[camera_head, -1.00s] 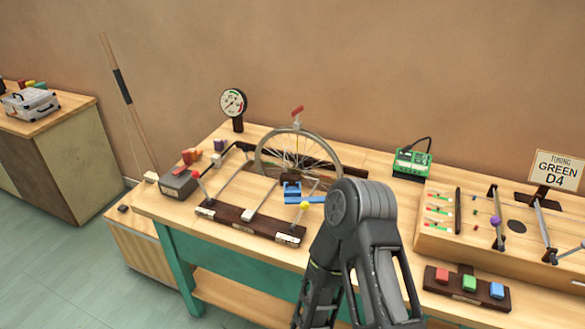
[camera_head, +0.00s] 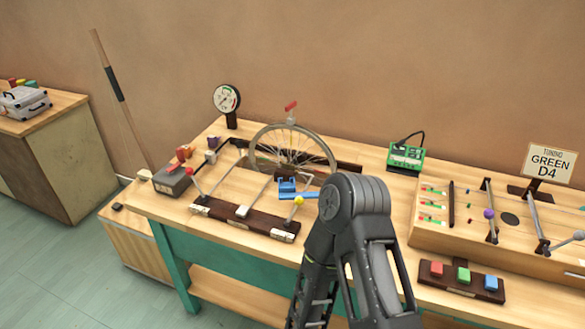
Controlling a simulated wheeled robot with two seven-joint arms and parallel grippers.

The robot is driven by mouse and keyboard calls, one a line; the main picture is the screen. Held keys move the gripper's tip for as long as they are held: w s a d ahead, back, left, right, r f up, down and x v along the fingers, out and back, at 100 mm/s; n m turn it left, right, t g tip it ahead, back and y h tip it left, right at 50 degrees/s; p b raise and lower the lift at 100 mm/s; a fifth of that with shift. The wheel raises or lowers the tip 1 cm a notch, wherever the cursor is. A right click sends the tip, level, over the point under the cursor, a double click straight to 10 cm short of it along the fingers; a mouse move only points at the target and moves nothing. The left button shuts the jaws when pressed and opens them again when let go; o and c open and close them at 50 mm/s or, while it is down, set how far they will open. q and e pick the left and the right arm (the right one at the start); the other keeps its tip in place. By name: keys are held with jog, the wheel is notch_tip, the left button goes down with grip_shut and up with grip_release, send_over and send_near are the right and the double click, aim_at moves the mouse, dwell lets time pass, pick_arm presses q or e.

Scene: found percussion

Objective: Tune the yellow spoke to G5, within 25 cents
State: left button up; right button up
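A spoked wheel (camera_head: 292,150) stands upright at the back of the long workbench. The yellow spoke cannot be told apart from the other spokes at this size. A red-topped piece (camera_head: 291,106) sits at the top of the rim. A round dial gauge (camera_head: 227,98) stands on a post left of the wheel; its reading is too small to tell. A blue tool or holder (camera_head: 288,188) lies in front of the wheel. One of my dark arms rises from the bottom edge in front of the bench, right of the wheel. Neither gripper's fingertips can be seen.
A dark-railed frame (camera_head: 245,219) with red-topped and yellow-topped levers is in front of the wheel. A green box (camera_head: 405,157) and a sign (camera_head: 550,163) reading "TUNING GREEN D4" stand at right. A red, green and blue button block (camera_head: 461,281) is at the front right.

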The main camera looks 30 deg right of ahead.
grip_shut()
dwell(1.0)
